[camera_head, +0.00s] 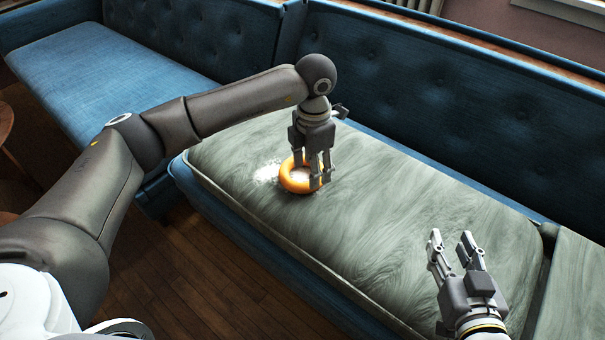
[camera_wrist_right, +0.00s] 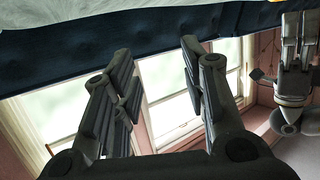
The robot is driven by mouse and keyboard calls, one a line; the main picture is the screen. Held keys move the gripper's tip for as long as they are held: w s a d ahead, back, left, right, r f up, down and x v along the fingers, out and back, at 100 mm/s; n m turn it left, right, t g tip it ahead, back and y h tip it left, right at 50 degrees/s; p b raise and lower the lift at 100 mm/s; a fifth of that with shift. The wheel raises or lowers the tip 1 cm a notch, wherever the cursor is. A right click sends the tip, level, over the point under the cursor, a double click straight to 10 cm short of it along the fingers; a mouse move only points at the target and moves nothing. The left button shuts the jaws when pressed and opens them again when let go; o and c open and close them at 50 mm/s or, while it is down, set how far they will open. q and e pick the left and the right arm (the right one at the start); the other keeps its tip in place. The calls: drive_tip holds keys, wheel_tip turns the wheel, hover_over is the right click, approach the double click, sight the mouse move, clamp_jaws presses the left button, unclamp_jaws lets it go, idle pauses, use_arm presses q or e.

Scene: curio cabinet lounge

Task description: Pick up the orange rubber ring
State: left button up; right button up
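The orange rubber ring (camera_head: 287,183) lies on the grey-green marbled seat cushion (camera_head: 370,230) in the head view. My left gripper (camera_head: 318,180) points down at the ring's right side, its fingers over and against that part of the rim. The fingers hide part of the ring, and I cannot tell whether they are closed on it. My right gripper (camera_head: 450,240) is open and empty above the cushion at the lower right. Its spread fingers also show in the right wrist view (camera_wrist_right: 155,65). My left gripper appears at that view's right edge (camera_wrist_right: 296,55).
A white powdery patch (camera_head: 267,172) lies on the cushion beside the ring. The tufted blue backrest (camera_head: 430,90) rises behind the seat. Another blue seat (camera_head: 110,80) is at the left, above a wooden floor (camera_head: 200,270). The cushion between my grippers is clear.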

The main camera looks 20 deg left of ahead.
sight(295, 187)
use_arm(q)
wheel_tip(295, 187, down, 5)
drive_tip(key=shift+a+r+b, duration=0.1)
drive_tip(key=shift+a+b, duration=0.05)
drive_tip(key=shift+b, duration=0.65)
drive_tip(key=shift+f, duration=0.2)
drive_tip(key=c, duration=1.2)
use_arm(e)
wheel_tip(295, 187, up, 7)
drive_tip(key=w+a+t+y, duration=0.1)
drive_tip(key=t, duration=0.3)
drive_tip(key=shift+a+r+y, duration=0.2)
drive_tip(key=shift+y, duration=0.1)
